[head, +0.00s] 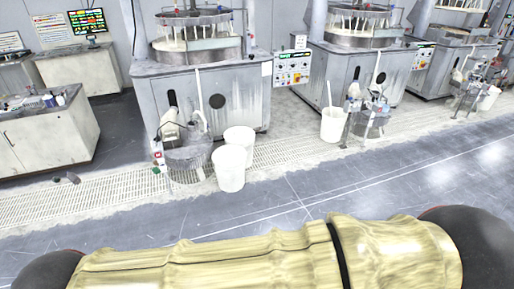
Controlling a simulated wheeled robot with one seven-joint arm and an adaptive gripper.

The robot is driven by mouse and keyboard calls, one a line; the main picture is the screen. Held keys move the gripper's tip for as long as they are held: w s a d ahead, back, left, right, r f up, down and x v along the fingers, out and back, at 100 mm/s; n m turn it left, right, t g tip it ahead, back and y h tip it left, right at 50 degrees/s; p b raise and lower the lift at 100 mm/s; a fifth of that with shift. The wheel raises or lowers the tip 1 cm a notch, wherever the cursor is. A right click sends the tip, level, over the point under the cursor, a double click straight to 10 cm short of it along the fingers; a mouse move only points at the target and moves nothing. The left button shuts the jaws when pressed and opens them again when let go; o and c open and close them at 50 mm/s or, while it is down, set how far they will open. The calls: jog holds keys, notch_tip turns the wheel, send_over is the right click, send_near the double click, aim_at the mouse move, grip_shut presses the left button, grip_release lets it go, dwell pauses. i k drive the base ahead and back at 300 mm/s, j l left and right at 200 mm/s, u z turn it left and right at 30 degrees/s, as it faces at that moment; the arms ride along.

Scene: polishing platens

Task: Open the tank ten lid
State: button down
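Several grey polishing machines stand in a row. A round grey tank (188,166) stands at the front of the nearest machine, with pump fittings over its top. A similar tank (374,124) stands in front of the middle machine, with fittings around its top. I cannot read any number on the tanks, so I cannot tell which is tank ten. I cannot tell whether their lids are open or shut. My own arm in its yellowish cover crosses the bottom of the head view. My gripper is not in view.
White buckets (229,169) stand beside the nearest tank, and another white bucket (332,124) is by the middle one. A floor grating (90,189) runs in front of the machines. A counter (50,135) is at left. The grey floor (300,196) in front is clear.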

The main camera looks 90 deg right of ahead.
aim_at(193, 151)
jog(key=z, duration=2.25)
jog(key=i+z, duration=0.15)
jog(key=i+u, duration=0.45)
jog(key=i, duration=2.6)
